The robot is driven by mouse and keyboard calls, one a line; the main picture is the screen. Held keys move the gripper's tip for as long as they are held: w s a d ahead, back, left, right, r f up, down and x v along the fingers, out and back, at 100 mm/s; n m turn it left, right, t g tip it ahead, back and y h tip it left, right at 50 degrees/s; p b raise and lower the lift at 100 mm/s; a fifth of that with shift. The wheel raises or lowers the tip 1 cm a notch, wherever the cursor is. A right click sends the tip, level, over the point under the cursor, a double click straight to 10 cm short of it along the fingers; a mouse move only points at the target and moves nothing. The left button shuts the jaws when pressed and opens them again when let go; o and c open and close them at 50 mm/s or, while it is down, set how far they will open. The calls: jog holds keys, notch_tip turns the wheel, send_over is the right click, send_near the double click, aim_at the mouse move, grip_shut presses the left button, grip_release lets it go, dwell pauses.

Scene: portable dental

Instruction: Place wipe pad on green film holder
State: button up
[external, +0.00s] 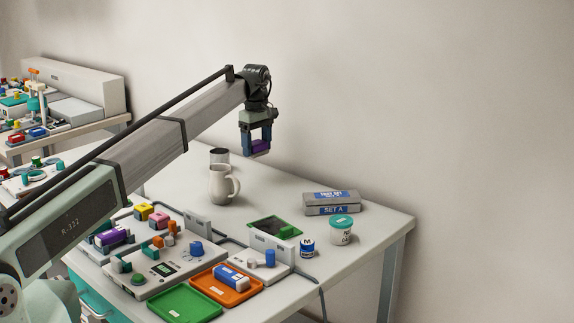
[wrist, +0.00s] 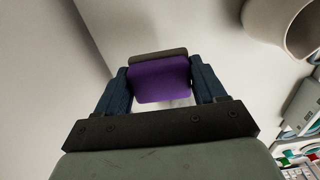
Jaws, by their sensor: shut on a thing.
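My gripper (external: 257,150) is raised high above the back of the table, with its fingers pointing down. It is shut on a purple pad (external: 261,147), which seems to be the wipe pad. In the wrist view the pad (wrist: 160,82) sits between the two dark blue fingers, with a grey-brown strip along its far edge. Two green things could be the film holder: a flat green tray (external: 185,303) at the table's front edge, and a green-framed dark panel (external: 283,231) farther back. Both are well below my gripper and apart from it.
An orange tray (external: 243,294) holds a blue-and-white block. A teal-lidded jar (external: 341,231), a grey case (external: 333,203) and a small blue jar (external: 307,247) stand to the right. Control boxes crowd the front left.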

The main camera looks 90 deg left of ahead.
jog(key=shift+w+d+r, duration=0.15)
jog(key=shift+w+r, duration=0.15)
jog(key=shift+r, duration=0.15)
jog(key=w+d+r+m, duration=0.1)
jog(key=w+d, duration=0.3)
jog(key=w, duration=0.2)
jog(key=n, duration=0.1)
send_over(276, 228)
jog(key=shift+f, duration=4.9)
jog(key=shift+f, duration=0.15)
jog(key=o, duration=1)
